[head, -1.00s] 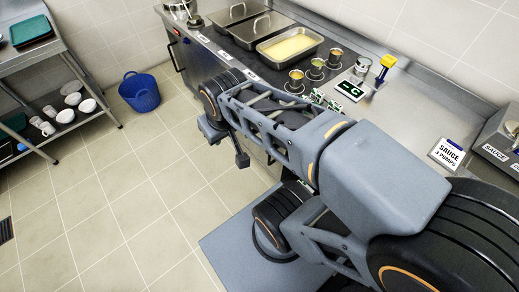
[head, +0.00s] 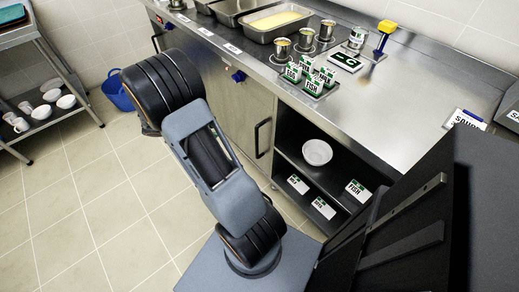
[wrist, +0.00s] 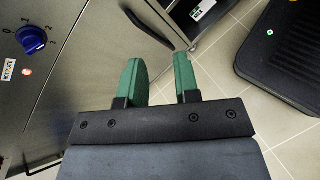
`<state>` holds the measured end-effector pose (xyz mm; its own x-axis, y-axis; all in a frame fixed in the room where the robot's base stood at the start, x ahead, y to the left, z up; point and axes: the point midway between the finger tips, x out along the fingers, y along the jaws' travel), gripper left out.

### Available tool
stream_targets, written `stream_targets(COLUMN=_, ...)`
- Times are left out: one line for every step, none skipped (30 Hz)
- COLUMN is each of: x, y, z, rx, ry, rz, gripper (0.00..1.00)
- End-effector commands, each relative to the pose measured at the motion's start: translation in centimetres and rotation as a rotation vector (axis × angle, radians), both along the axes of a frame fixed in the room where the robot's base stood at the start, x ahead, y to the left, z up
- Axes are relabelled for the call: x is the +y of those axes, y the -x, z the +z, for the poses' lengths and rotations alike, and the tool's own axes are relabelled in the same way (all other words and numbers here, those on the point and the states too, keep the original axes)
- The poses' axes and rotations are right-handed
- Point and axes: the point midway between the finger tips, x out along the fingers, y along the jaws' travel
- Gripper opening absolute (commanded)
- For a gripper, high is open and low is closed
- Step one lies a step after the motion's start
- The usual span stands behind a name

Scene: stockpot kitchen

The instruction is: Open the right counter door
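The right counter door (head: 245,110) is a steel panel below the worktop in the head view. It looks shut. Its upright black bar handle (head: 262,138) is near its right edge, beside the open shelves. In the wrist view the door (wrist: 105,45) fills the upper middle, and the dark handle (wrist: 148,24) runs diagonally just beyond the fingertips. My gripper (wrist: 160,62) has two green fingers spread apart with nothing between them. It appears short of the handle, not touching it. In the head view my arm hides the gripper.
Open shelves (head: 285,150) right of the door hold a white bowl (head: 317,152) and label cards. A blue knob (wrist: 31,39) sits on the front panel. Pans, tins and label stands crowd the worktop (head: 400,85). A blue tub (head: 118,93) stands left on clear tiled floor.

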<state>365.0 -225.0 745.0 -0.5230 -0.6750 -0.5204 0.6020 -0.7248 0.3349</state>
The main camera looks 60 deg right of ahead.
Motion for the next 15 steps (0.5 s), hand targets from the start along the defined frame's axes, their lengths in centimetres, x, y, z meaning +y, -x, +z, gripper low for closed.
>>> stream_targets(x=-1.7, y=-0.2, z=-4.9, rx=0.096, ry=0.032, rz=0.024, gripper=0.29)
stream_targets(x=-2.6, y=-0.3, z=-6.4, rx=0.149, ry=0.054, rz=0.041, gripper=0.29)
stream_targets(x=-3.7, y=-0.4, z=-8.4, rx=0.216, ry=0.079, rz=0.065, gripper=0.29)
stream_targets(x=-4.5, y=-0.5, z=-9.9, rx=0.261, ry=0.096, rz=0.081, gripper=0.29)
stream_targets(x=-5.3, y=-0.6, z=-11.3, rx=0.304, ry=0.113, rz=0.098, gripper=0.29)
stream_targets(x=-6.1, y=-0.6, z=-13.0, rx=0.358, ry=0.133, rz=0.12, gripper=0.29)
stream_targets(x=-6.7, y=-0.7, z=-14.2, rx=0.395, ry=0.147, rz=0.135, gripper=0.29)
stream_targets(x=-7.2, y=-0.7, z=-15.4, rx=0.428, ry=0.159, rz=0.148, gripper=0.29)
stream_targets(x=-7.8, y=-0.7, z=-16.8, rx=0.468, ry=0.172, rz=0.166, gripper=0.29)
stream_targets(x=-8.2, y=-0.7, z=-17.7, rx=0.494, ry=0.182, rz=0.179, gripper=0.29)
stream_targets(x=-8.5, y=-0.7, z=-18.5, rx=0.518, ry=0.191, rz=0.19, gripper=0.29)
stream_targets(x=-8.9, y=-0.6, z=-19.5, rx=0.546, ry=0.2, rz=0.202, gripper=0.29)
stream_targets(x=-9.1, y=-0.6, z=-20.1, rx=0.563, ry=0.207, rz=0.211, gripper=0.29)
stream_targets(x=-9.3, y=-0.6, z=-20.7, rx=0.578, ry=0.213, rz=0.218, gripper=0.29)
stream_targets(x=-9.5, y=-0.6, z=-21.2, rx=0.593, ry=0.219, rz=0.227, gripper=0.29)
